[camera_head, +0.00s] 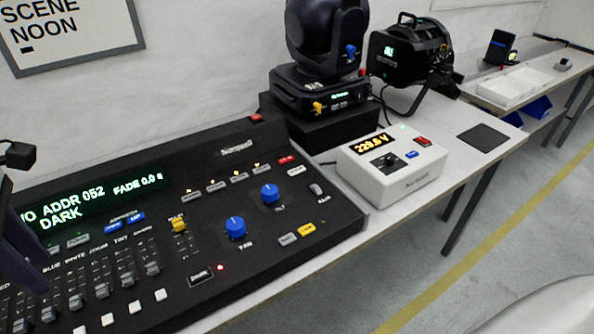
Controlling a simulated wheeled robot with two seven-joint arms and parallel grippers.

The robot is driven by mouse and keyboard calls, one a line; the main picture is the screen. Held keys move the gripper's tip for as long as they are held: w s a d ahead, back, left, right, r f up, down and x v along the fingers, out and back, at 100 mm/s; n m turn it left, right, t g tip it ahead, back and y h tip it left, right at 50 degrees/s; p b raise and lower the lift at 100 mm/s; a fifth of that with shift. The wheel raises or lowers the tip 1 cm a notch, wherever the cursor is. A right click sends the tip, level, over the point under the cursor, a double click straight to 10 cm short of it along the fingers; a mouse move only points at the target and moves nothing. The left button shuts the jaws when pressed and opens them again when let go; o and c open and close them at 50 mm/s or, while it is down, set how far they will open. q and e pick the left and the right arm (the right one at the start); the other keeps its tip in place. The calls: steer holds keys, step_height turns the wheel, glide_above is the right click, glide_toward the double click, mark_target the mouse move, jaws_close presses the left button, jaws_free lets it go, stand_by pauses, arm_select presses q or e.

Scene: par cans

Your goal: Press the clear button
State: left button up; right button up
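The black lighting console (330,225) lies on the bench at the left. Its display (95,200) reads "ADDR 052", "FADE 0.0" and "DARK". Small keys sit on its right part: a yellow key (306,229), a grey key (287,239), a red key (287,160) and a white key (297,171). Their labels are too small to read, so I cannot tell which is the clear button. My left gripper (18,156) shows only in part at the left edge, dark, above the console's left end. Its fingers are not clear. My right gripper is not in view.
A white power box (392,168) reading about 229.6 V stands right of the console. Behind it are a moving-head lamp (325,40) and a black par can (412,50). A dark mat (482,137) and white tray (514,87) lie farther right. Space above the keys is clear.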

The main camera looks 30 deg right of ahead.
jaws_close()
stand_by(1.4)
